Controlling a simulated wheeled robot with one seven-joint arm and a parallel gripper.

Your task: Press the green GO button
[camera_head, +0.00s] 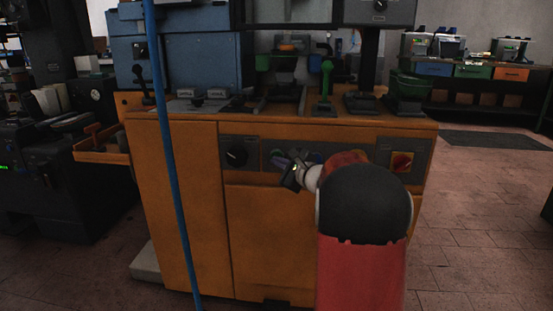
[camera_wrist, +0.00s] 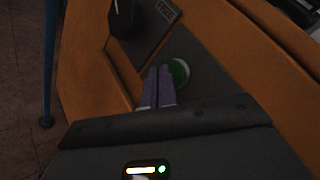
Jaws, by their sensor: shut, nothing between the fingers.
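The green button (camera_wrist: 180,72) is round with a pale rim and sits on a dark grey panel (camera_wrist: 215,62) in the wrist view. My gripper (camera_wrist: 161,72) is shut and empty. Its fingertips overlap the button's left edge in that view; I cannot tell whether they touch it. In the head view my gripper (camera_head: 290,172) is in front of the panel (camera_head: 258,146) on the orange bench front. There, my gripper and arm cover part of the panel, and the button is hard to make out.
A black rotary knob (camera_head: 236,157) sits on the panel left of my gripper, also in the wrist view (camera_wrist: 124,18). A red knob on a yellow plate (camera_head: 401,162) is at the right. Levers and machine parts stand on the orange bench (camera_head: 185,122). A blue pole (camera_head: 171,160) rises in front.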

